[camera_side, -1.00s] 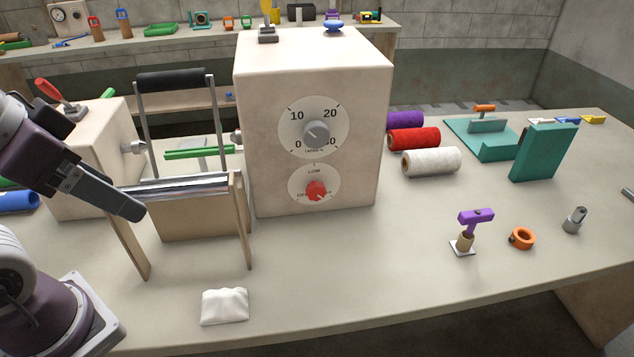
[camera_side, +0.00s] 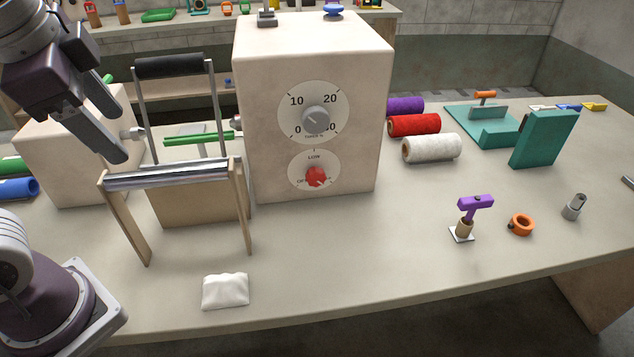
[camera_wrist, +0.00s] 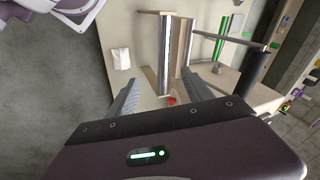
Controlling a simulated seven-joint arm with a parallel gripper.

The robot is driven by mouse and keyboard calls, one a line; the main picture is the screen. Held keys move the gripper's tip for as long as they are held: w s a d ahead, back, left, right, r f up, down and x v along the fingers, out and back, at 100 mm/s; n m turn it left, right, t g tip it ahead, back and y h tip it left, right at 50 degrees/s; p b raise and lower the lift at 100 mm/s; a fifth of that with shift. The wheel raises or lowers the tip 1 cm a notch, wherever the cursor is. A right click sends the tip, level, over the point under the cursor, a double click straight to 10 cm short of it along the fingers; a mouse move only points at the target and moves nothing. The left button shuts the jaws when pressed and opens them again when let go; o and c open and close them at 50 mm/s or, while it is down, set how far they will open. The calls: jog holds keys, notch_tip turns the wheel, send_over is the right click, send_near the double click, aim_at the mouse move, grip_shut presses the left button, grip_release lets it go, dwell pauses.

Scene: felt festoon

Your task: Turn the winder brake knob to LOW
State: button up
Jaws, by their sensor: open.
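The red brake knob (camera_side: 317,177) sits on a round white dial (camera_side: 296,172) low on the front of the cream winder housing (camera_side: 350,100). LOW is printed at the top of the dial. The lower labels are partly covered and I cannot read them surely, nor the knob's exact pointing. A small red spot that looks like the knob (camera_wrist: 172,100) shows between my fingers in the wrist view. My gripper (camera_side: 112,117) is open and empty, up at the left beside the roller frame, well apart from the knob.
A grey knob (camera_side: 315,117) on a numbered dial sits above the red one. The roller frame (camera_side: 165,178) with its black-gripped handle stands between my gripper and the housing. A white cloth-like bag (camera_side: 226,290) lies in front. The bench front below the dial is clear.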

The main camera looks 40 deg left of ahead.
jog(key=w+m+y, duration=0.7)
jog(key=w+m, duration=0.8)
jog(key=m, duration=0.2)
jog(key=w+d+m+t+y, duration=0.4)
jog(key=w+d+m+t, duration=0.55)
jog(key=d+m, duration=0.5)
send_near(316, 181)
jog(key=shift+w+a+r+n+g, duration=0.25)
jog(key=shift+w+a+r+n, duration=0.1)
jog(key=shift+w+a+r, duration=0.3)
jog(key=x, duration=0.6)
jog(key=shift+w+a+f, duration=0.15)
jog(key=shift+w+f, duration=0.15)
jog(key=shift+f, duration=0.1)
jog(key=shift+w+a, duration=0.2)
jog(key=shift+c, duration=0.5)
